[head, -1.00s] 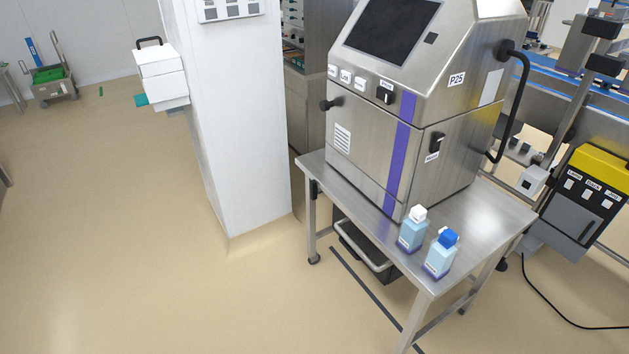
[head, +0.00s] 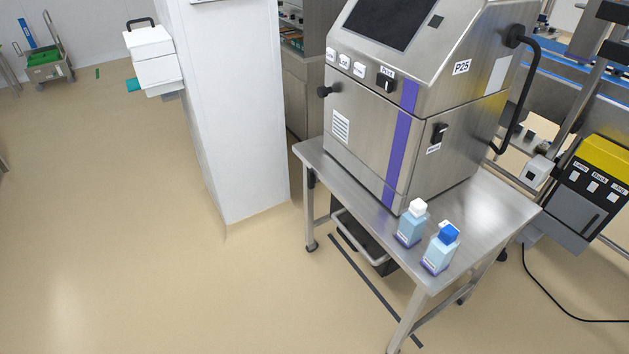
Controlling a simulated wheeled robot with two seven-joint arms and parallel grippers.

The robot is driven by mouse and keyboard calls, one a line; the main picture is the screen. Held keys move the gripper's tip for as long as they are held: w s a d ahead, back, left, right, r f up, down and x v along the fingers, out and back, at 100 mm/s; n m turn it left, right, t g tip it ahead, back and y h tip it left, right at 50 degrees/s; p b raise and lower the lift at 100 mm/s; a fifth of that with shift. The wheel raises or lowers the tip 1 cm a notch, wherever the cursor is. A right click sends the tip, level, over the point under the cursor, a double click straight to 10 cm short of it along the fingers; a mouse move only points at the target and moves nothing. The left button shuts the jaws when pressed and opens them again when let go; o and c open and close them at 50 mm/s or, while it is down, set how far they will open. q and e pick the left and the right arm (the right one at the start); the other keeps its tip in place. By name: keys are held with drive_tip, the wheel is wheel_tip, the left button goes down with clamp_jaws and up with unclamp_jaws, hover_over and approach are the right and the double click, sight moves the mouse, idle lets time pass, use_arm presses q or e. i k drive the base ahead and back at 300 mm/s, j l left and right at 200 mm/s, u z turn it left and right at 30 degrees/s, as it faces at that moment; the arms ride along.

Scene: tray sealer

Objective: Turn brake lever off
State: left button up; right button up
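No part that I can clearly identify as the brake lever shows in the head view. A steel machine (head: 390,130) marked P25 stands on a steel table (head: 490,215) right of centre. It has a black rotary switch (head: 386,82) on its front, a black knob (head: 324,91) at its left edge and a black switch (head: 439,133) on its right side. The small labels by the switches are too small to read surely. Neither of my grippers is in view.
Two light blue bottles (head: 411,224) (head: 440,250) stand at the table's front corner. A white pillar (head: 235,120) stands left of the machine. A yellow and black box (head: 590,190) and a conveyor (head: 590,75) are at the right.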

sight(312, 179)
drive_tip(key=i+j+z, duration=0.1)
drive_tip(key=z, duration=0.25)
drive_tip(key=j+z, duration=0.1)
drive_tip(key=z, duration=0.3)
drive_tip(key=i+j+z, duration=0.1)
drive_tip(key=z, duration=0.25)
drive_tip(key=i+j+z, duration=0.2)
drive_tip(key=j+z, duration=0.25)
drive_tip(key=j, duration=0.75)
drive_tip(key=j+z, duration=0.45)
drive_tip(key=j, duration=0.8)
